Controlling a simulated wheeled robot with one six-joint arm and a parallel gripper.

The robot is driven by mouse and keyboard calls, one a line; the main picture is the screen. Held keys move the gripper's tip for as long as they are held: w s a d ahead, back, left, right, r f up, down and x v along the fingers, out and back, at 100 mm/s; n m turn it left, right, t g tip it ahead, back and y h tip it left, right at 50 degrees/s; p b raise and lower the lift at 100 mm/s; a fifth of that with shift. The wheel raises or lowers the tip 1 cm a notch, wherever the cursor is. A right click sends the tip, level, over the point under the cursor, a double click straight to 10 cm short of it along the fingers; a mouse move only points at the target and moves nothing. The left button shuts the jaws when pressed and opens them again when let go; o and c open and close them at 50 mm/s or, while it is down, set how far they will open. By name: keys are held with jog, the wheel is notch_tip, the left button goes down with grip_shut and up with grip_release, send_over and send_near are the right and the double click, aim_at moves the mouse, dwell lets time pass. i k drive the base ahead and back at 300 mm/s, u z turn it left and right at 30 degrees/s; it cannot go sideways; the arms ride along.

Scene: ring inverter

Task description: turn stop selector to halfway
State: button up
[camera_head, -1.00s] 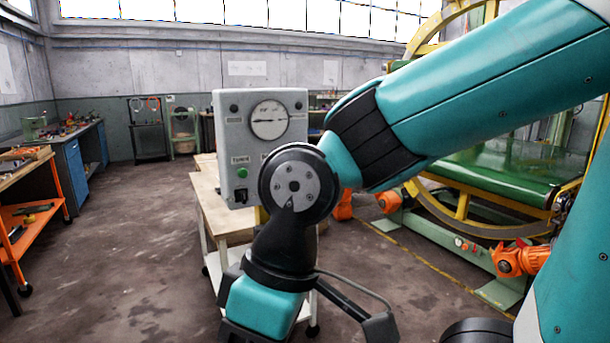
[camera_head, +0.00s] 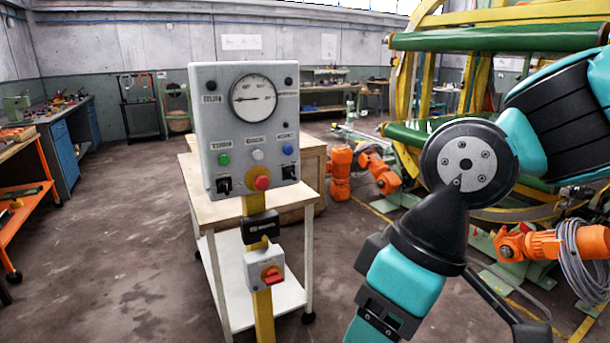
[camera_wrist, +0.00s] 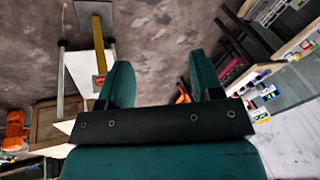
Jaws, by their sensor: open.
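A grey control panel (camera_head: 241,110) stands on a yellow post, with a round dial (camera_head: 254,97) at its top. Two small black selectors, a left one (camera_head: 224,184) and a right one (camera_head: 288,172), sit low on its face with a red button (camera_head: 262,183) between them. A grey box with a red rotary handle (camera_head: 272,275) is lower on the post. The labels are too small to read, so I cannot tell which is the stop selector. My gripper (camera_wrist: 163,82) is open and empty in the wrist view, apart from the panel; its fingers are outside the head view.
A white-legged cart (camera_head: 217,208) stands close behind the post. Orange motors (camera_head: 555,244) and the large yellow ring machine (camera_head: 405,105) are at the right. An orange workbench (camera_head: 30,205) is at the left. The floor between bench and cart is clear.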

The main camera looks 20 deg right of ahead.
aim_at(288, 173)
jog(key=z, duration=0.05)
jog(key=k, duration=0.55)
jog(key=u, duration=0.6)
jog(key=i, duration=1)
jog(key=z, duration=0.75)
